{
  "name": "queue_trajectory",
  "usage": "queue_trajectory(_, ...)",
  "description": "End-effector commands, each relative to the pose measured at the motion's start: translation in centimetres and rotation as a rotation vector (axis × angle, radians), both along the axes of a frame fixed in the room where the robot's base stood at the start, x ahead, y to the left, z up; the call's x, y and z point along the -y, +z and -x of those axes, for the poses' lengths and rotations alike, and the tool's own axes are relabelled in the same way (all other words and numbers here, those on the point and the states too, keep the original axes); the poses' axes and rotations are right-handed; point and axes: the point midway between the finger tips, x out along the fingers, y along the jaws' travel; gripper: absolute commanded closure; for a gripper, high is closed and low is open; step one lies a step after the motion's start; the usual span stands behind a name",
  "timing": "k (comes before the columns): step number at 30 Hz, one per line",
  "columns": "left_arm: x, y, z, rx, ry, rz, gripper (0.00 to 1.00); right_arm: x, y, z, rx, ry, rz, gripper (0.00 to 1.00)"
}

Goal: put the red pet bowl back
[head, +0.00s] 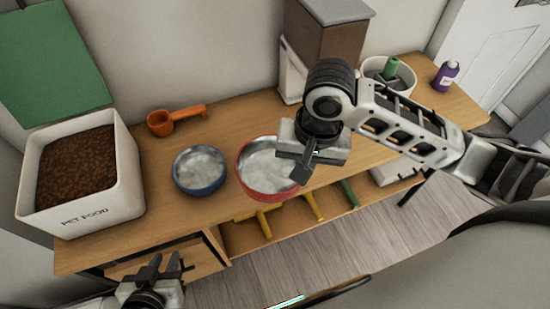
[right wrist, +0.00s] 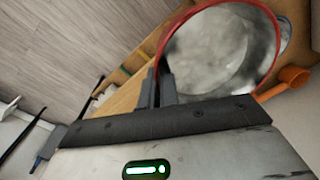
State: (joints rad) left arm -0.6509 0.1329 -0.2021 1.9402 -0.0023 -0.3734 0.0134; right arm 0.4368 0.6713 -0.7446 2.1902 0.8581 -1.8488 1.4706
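The red pet bowl (head: 243,183) has a grey mottled inside and is at the front edge of the wooden counter, right of the blue bowl (head: 199,187). I cannot tell whether it rests on the wood or hangs slightly above it. My right gripper (head: 300,172) is at its right rim. In the right wrist view the red bowl (right wrist: 272,62) fills the upper right, and the two dark fingers (right wrist: 157,90) stand close together with the bowl's wall between them. My left gripper (head: 162,270) is open and empty in front of the counter, low in the picture.
A white pet food bin (head: 92,218) full of brown kibble stands at the left. An orange scoop (head: 160,123) lies behind the bowls. A brown box, a white container (head: 402,72) and a purple bottle (head: 446,75) stand at the back right. Bare wood (head: 225,125) lies behind the bowls.

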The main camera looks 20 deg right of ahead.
Motion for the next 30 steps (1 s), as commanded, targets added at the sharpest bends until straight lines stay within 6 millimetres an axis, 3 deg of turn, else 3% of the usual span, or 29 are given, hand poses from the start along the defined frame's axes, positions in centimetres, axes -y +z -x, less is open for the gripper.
queue_trajectory(2,0.0,0.0,0.0,-0.001,0.0,0.0,0.75,-0.3,-0.9,1.2,0.0,-0.075,-0.008,1.0)
queue_trajectory(5,-0.1,0.0,0.0,-0.001,0.001,-0.001,0.75,-0.3,-1.6,1.3,0.004,-0.133,-0.009,1.0)
queue_trajectory(8,-0.1,-0.1,0.0,-0.001,0.002,-0.001,0.75,0.3,-2.4,-0.3,0.006,-0.149,-0.007,1.0)
queue_trajectory(17,-0.3,-0.1,-0.1,0.0,0.005,-0.004,0.75,2.4,-5.6,-7.3,0.005,-0.147,-0.006,1.0)
queue_trajectory(24,-0.2,-0.4,-0.2,0.002,0.004,-0.003,0.75,3.3,-9.9,-10.4,0.005,-0.142,-0.008,1.0)
queue_trajectory(30,-0.2,-0.4,-0.2,0.004,0.004,-0.001,0.75,3.6,-11.2,-11.4,0.006,-0.14,-0.009,1.0)
